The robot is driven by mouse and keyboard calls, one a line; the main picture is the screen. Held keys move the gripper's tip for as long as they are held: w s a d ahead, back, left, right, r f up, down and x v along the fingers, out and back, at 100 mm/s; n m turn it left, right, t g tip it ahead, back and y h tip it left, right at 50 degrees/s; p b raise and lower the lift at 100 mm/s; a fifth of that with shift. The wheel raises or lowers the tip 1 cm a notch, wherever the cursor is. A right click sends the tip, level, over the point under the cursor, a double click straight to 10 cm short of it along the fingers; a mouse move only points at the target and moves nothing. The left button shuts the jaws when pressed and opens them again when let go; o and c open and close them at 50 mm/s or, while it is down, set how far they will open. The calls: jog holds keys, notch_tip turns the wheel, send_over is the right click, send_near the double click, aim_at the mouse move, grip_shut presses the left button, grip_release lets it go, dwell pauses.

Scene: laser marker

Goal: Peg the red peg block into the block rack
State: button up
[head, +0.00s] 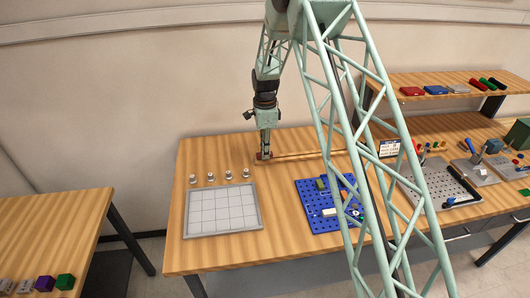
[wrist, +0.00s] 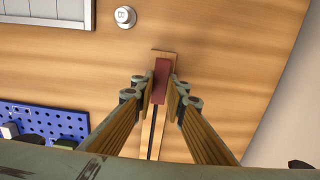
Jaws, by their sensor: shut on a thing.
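The red peg block (wrist: 161,80) is a dark red oblong between my fingertips in the wrist view. My gripper (wrist: 160,88) is shut on it. In the head view my gripper (head: 264,153) points down at the back left of the table, with a little of the red block (head: 259,156) showing at its tips. The block is over the end of a long, narrow wooden strip (head: 310,154) with a dark lengthwise groove. I cannot tell whether it touches the strip. No label shows which thing is the block rack; a blue perforated board (head: 318,220) holds several small pieces.
A grey gridded tray (head: 187,222) lies at the table's front left, with several small round metal pieces (head: 228,175) behind it. A grey perforated tray (head: 452,203) and tools stand to the right. A raised shelf (head: 440,97) is behind them. Bare wood separates the gridded tray from the blue board.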

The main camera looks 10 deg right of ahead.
jog(key=shift+f+b, duration=0.35)
jog(key=shift+f, duration=0.25)
dwell(0.9)
jog(key=o, duration=0.8)
jog(key=shift+r, duration=0.15)
notch_tip(320, 180, up, 12)
dwell(0.4)
dwell(0.7)
